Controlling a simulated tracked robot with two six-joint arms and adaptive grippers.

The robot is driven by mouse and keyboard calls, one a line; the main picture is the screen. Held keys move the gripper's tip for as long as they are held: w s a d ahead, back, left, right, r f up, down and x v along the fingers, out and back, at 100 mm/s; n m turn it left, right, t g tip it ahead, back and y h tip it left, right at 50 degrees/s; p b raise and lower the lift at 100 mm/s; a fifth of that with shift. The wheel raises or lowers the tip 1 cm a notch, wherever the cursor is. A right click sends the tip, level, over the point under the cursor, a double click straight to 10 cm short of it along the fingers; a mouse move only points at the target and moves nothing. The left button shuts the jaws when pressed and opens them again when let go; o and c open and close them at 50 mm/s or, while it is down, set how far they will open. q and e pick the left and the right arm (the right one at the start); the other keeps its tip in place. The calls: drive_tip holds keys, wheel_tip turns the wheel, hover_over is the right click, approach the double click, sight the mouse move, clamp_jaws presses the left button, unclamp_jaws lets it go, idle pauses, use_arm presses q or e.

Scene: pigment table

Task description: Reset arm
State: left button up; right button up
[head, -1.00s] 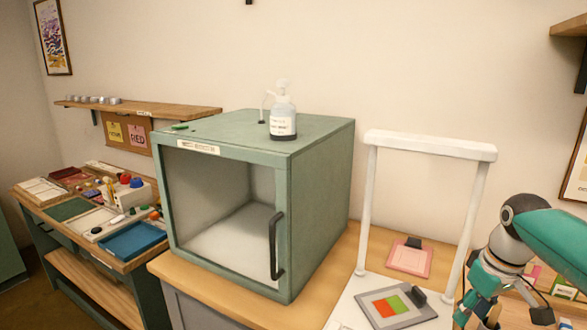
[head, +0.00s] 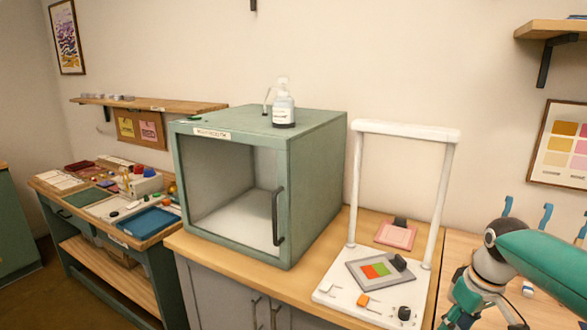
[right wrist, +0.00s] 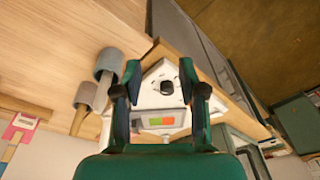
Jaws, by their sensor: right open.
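My right arm comes in from the right in the head view, with its gripper (head: 472,303) low at the lower right, partly cut off by the bottom edge. In the right wrist view my right gripper (right wrist: 160,78) is open and nothing is between its fingers. Beyond the fingers is a white stand board (head: 340,291) with a grey plate (head: 357,279) bearing a red and green card (head: 375,270). The card also shows between the fingers in the right wrist view (right wrist: 161,122). My left gripper is not in view.
A green cabinet (head: 318,190) with a clear front and black handle stands on the wooden counter, with a pump bottle (head: 284,113) on top. A white frame (head: 447,200) rises from the board. A pink clipboard (head: 396,236) lies behind. A side table (head: 88,255) holds trays at left.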

drive_tip(key=s+a+f+y, duration=0.1)
drive_tip(key=a+f, duration=0.3)
drive_tip(key=f, duration=0.4)
drive_tip(key=s+a+f+m, duration=0.1)
drive_tip(key=s+a+f, duration=0.1)
drive_tip(key=a+f, duration=0.45)
drive_tip(key=s+a+f+y, duration=0.1)
drive_tip(key=a+f, duration=0.2)
drive_tip(key=f, duration=0.7)
drive_tip(key=s+a+f+m, duration=0.1)
drive_tip(key=s+a+f, duration=0.1)
drive_tip(key=s, duration=0.4)
drive_tip(key=s+a+f+m, duration=0.1)
drive_tip(key=s+a+f, duration=0.2)
drive_tip(key=s+f, duration=0.2)
drive_tip(key=s+a+f+m+g+y, duration=0.1)
drive_tip(key=s+a+f, duration=0.2)
drive_tip(key=s, duration=0.4)
drive_tip(key=shift+f+m, duration=0.4)
drive_tip(key=shift+f, duration=0.15)
